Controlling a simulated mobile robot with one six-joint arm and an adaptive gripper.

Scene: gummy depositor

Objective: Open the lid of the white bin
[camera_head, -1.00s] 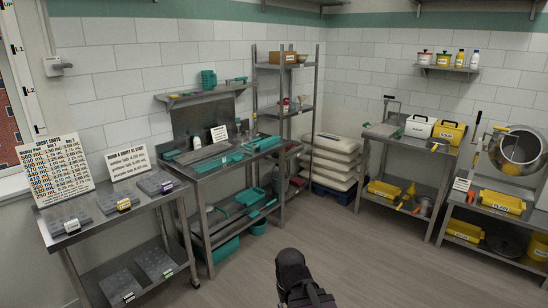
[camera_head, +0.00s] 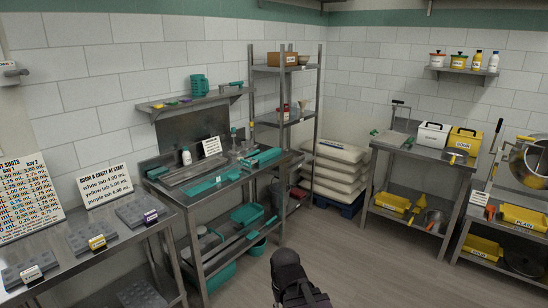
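The white bin (camera_head: 433,136) stands on the top of the steel table at the back right. It is a small box with a handle on top and a dark label on its front. Its lid looks shut, as far as I can tell at this distance. A yellow bin labelled SOUR (camera_head: 464,141) stands just to its right. A black part of my own arm shows at the bottom middle, far from the white bin. No gripper fingers can be made out.
A table with teal tools (camera_head: 215,183) stands left. A drum machine (camera_head: 531,165) is at the far right. The middle floor (camera_head: 370,265) is clear.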

